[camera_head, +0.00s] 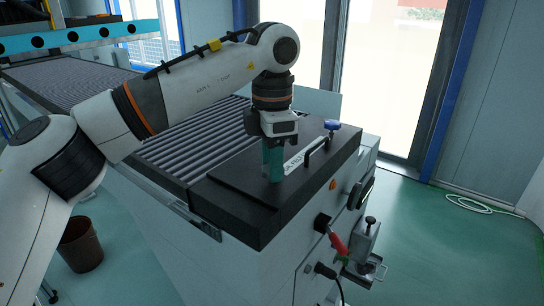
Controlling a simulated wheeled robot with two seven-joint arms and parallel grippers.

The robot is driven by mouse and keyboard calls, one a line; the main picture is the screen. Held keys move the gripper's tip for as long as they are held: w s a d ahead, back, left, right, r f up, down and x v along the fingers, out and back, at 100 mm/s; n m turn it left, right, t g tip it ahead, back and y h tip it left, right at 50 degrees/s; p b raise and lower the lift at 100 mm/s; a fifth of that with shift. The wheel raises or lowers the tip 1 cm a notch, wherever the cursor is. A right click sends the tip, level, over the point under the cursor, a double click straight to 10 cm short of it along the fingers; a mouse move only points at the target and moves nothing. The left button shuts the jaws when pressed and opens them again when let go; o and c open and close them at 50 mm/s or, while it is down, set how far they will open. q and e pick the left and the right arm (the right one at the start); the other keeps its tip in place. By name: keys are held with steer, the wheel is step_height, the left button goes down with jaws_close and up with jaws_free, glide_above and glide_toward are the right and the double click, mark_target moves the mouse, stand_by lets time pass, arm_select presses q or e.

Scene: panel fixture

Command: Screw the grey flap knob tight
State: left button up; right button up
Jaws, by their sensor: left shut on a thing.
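My left arm reaches in from the left, and its gripper (273,170) points down over the black flap (235,182) on top of the panel fixture. Its teal fingers are closed low at the flap's surface, to the left of the black handle. The grey knob is hidden by the fingers, which are shut around it. How far the knob is screwed in cannot be seen. A blue knob (333,125) stands on the flap beyond the handle. My right gripper is not in view.
The black bar handle (318,152) rises close to the right of my left gripper. A roller conveyor (190,140) runs behind the flap. A red lever (338,245) and a metal bracket (362,245) stick out from the front side. Green floor is open at right.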

arm_select(q)
steer(key=m+p, duration=0.1)
steer(key=m, duration=0.4)
steer(key=shift+m, duration=2.5)
steer(key=o, duration=1)
steer(key=shift+d, duration=0.1)
